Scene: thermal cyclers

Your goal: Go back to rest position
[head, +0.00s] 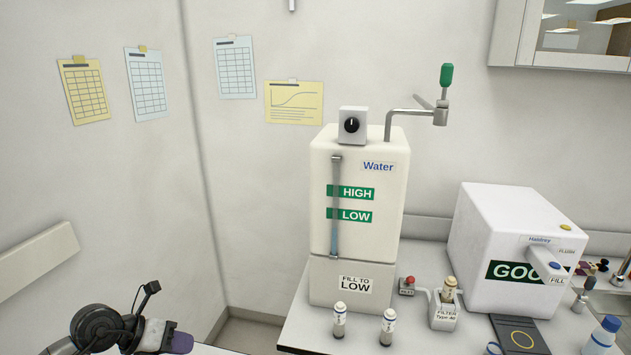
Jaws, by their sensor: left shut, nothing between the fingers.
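My left gripper (168,341) shows at the bottom left edge of the head view, at the end of my dark arm. It is shut with nothing held, and the frame's bottom edge cuts off part of it. It is left of the white bench and apart from everything on it. My right gripper is not in view.
A white water tank (376,250) stands on the bench (290,335). Two small vials (339,320) (388,327) stand before it. A filter holder (444,312) and a white machine (500,225) are to the right. Free room lies between my left gripper and the bench.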

